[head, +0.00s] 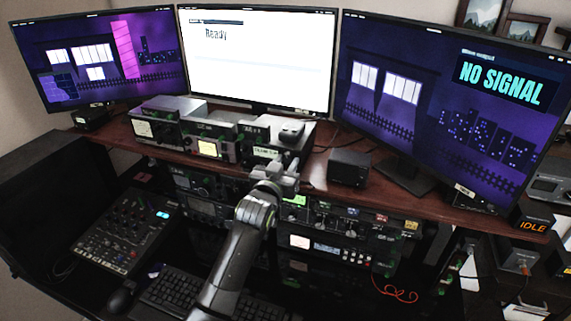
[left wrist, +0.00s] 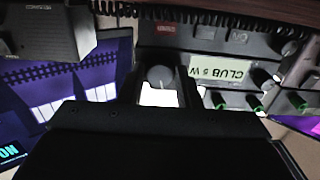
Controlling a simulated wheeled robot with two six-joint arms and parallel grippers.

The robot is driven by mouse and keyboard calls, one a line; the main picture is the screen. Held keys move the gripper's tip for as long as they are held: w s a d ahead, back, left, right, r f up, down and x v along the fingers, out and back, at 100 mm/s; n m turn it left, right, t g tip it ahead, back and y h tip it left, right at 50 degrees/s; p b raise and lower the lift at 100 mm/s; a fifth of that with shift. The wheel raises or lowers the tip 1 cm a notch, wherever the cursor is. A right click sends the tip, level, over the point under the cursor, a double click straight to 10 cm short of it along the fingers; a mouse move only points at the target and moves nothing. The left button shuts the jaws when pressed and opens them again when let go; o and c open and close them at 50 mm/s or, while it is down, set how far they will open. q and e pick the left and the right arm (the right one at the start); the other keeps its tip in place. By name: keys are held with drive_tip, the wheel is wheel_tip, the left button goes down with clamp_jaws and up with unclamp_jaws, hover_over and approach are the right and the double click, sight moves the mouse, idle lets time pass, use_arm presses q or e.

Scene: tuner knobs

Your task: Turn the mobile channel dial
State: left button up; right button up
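The radio (head: 283,134) with a lit pale-green display stands on the wooden shelf, third from the left in its row. In the left wrist view it shows upside down, and its display (left wrist: 222,68) reads "CLUB 5 W". A round grey dial (left wrist: 160,77) with a light pointer line sits on its front beside the display. My left gripper (head: 284,168) is at the radio's front, and the head view hides the dial behind it. In the left wrist view the fingers (left wrist: 160,88) stand apart on both sides of the dial; contact cannot be told. My right gripper is not in view.
Rack units (head: 322,243) lie below the shelf; monitors (head: 256,60) stand behind.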

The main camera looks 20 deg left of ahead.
use_arm(q)
drive_tip(key=shift+c, duration=1.3)
drive_tip(key=shift+n, duration=0.3)
drive_tip(key=shift+n+p, duration=0.35)
drive_tip(key=shift+n, duration=2.15)
drive_tip(key=o, duration=1)
drive_tip(key=shift+c, duration=0.2)
